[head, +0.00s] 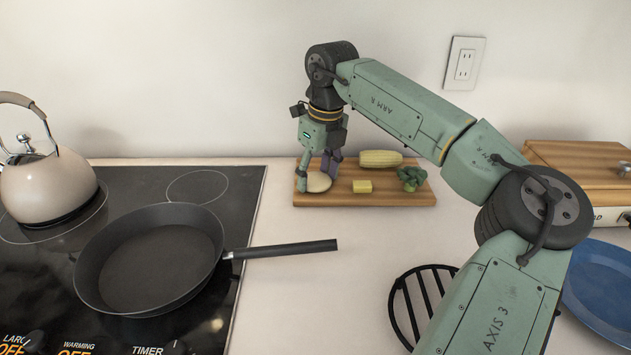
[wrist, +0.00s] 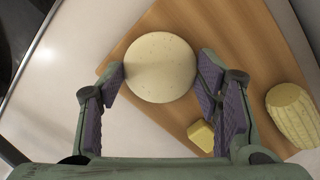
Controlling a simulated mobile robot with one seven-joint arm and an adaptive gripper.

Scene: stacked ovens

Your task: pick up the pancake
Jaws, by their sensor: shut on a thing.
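The pancake (head: 318,183) is a pale, round disc at the left end of the wooden cutting board (head: 405,198). In the wrist view the pancake (wrist: 160,67) lies between my two purple-padded fingers. My gripper (head: 325,168) points down over the board and is shut on the pancake, with one finger at each side of it. The fingertips meet its left and right edges in the wrist view. I cannot tell whether the pancake is clear of the board.
On the board are a yellow block (head: 362,186), a corn cob (head: 380,158) and broccoli (head: 411,178). A black frying pan (head: 150,258) and a kettle (head: 47,185) stand on the stove at left. A black rack (head: 410,300) and blue plate (head: 603,290) are at right.

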